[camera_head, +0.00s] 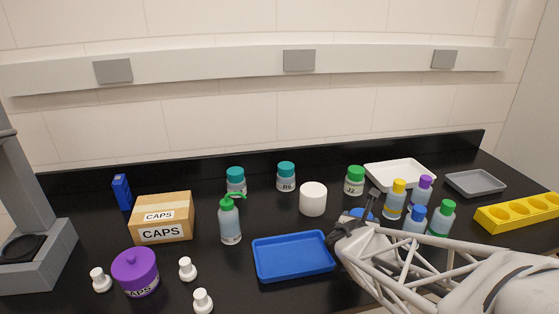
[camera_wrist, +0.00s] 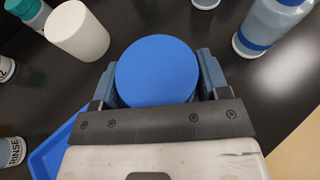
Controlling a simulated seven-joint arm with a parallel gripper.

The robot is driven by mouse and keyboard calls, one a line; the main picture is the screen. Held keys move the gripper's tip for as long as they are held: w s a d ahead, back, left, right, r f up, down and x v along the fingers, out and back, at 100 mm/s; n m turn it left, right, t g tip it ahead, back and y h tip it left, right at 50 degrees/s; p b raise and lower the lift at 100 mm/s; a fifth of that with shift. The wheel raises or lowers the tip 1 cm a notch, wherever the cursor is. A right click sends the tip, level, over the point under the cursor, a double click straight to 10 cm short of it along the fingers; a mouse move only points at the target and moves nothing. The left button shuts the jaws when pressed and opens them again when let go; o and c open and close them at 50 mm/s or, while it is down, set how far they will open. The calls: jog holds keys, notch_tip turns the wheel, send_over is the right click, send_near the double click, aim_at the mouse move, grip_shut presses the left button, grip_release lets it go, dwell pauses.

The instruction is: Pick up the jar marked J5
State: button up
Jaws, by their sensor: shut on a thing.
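A jar with a blue lid (camera_wrist: 157,70) sits between the two fingers of my gripper (camera_head: 369,208) in the wrist view, with a finger against each side. In the head view only part of its blue lid (camera_head: 360,213) shows, behind my gripper and right of the blue tray. Its label is hidden in both views, so I cannot read J5 on it. I cannot tell whether it rests on the bench or is lifted. A green-lidded jar marked J2 (camera_head: 354,185) stands just behind it.
A white cylinder (camera_head: 313,199) and a blue tray (camera_head: 293,257) lie to the left. A white tray (camera_head: 400,175) is behind. Bare black bench shows between the blue tray and the cylinder.

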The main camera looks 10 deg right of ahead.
jog(key=s+a, duration=0.2)
jog(key=s, duration=0.6)
jog(key=shift+a+r, duration=0.2)
jog(key=shift+r, duration=0.15)
